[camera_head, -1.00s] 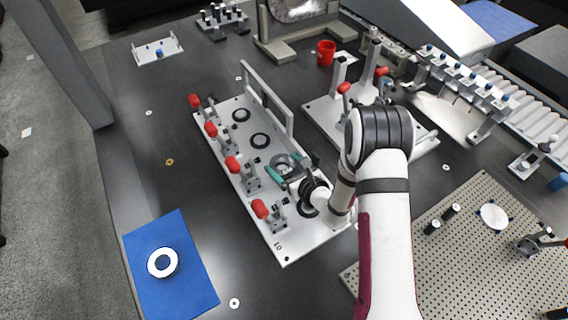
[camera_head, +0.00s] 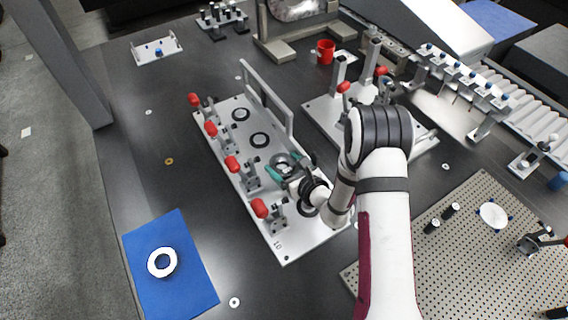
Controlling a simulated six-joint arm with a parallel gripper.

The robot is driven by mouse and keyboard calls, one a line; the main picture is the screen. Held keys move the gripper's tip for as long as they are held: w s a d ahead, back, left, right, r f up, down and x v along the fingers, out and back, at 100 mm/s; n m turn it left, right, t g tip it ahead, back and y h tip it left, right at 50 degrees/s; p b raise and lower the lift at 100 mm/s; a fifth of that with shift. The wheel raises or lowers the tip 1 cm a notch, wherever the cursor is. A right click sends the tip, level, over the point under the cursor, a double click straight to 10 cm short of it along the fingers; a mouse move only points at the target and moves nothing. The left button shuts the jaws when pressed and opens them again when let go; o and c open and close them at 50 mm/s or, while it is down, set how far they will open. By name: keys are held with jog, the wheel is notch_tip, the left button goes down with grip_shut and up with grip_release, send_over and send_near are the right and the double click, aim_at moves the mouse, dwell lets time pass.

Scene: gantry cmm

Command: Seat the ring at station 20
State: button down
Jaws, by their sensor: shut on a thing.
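A long light fixture plate (camera_head: 285,246) carries a row of red-handled toggle clamps and several dark round seats. My gripper (camera_head: 281,171), with teal fingertips, is at the third seat from the far end. It is shut on a grey metal ring (camera_head: 283,161), which is at or just above the plate there; I cannot tell whether it touches. The wrist hides part of the nearest seat (camera_head: 307,207). The plate's near end bears a small mark that looks like "10"; I cannot make out a "20". A white ring (camera_head: 162,262) lies on the blue mat (camera_head: 198,284).
Red-handled clamps (camera_head: 232,163) line the plate's left edge close to my gripper, and an upright grey frame (camera_head: 267,100) stands along its right. A second fixture (camera_head: 318,112) with posts is to the right. A perforated plate (camera_head: 440,262) lies at lower right. The table's left side is largely clear.

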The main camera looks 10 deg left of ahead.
jog(key=shift+f, duration=0.6)
grip_release()
jog(key=v, duration=1.6)
jog(key=shift+f, duration=0.15)
